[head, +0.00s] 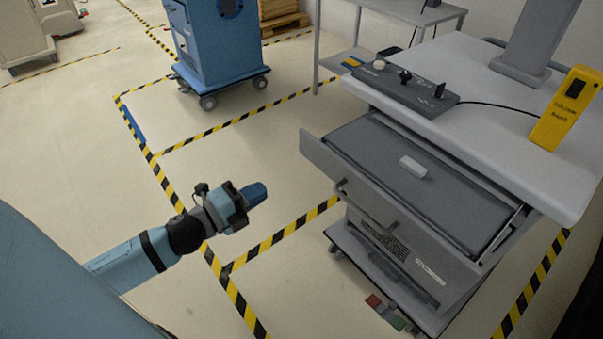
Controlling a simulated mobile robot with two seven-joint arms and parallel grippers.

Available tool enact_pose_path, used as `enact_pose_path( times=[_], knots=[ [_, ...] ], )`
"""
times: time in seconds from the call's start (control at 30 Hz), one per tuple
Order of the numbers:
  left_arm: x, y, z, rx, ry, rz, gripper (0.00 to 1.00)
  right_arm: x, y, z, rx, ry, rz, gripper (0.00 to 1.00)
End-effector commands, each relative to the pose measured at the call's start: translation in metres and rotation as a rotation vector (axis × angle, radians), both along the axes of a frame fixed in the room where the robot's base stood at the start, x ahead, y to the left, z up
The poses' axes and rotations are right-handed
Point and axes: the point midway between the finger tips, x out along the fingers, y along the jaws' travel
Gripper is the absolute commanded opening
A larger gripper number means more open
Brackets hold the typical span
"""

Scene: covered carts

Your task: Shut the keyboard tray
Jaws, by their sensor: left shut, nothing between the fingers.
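The keyboard tray (405,185) is a grey drawer-like tray pulled out from the front of a grey cart, under its pale worktop (470,100). A small light block (413,166) lies on the tray's dark surface. A bar handle (366,204) sits on its front panel. My left gripper (256,194) is shut and empty, in the air to the left of the tray and apart from it. My right gripper is not in the picture.
A control box (405,88) with knobs and a yellow device (567,108) stand on the worktop. A blue wheeled cart (215,45) stands at the back. Coloured blocks (387,312) lie low by the cart's base. The taped floor between is clear.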

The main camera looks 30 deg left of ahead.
Motion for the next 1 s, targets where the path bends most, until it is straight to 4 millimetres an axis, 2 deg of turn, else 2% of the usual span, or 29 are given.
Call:
enact_pose_path(
  times=[0.17,0.7,1.0],
  knots=[
    [0.016,-0.006,0.002,0.000,-0.003,-0.001,0.00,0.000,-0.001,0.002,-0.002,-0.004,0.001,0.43],
    [0.098,-0.035,0.002,-0.002,-0.002,0.001,0.00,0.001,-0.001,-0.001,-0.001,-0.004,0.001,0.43],
    [0.126,-0.046,0.000,-0.003,0.003,0.001,0.00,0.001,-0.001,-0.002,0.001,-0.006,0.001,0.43]
  ],
)
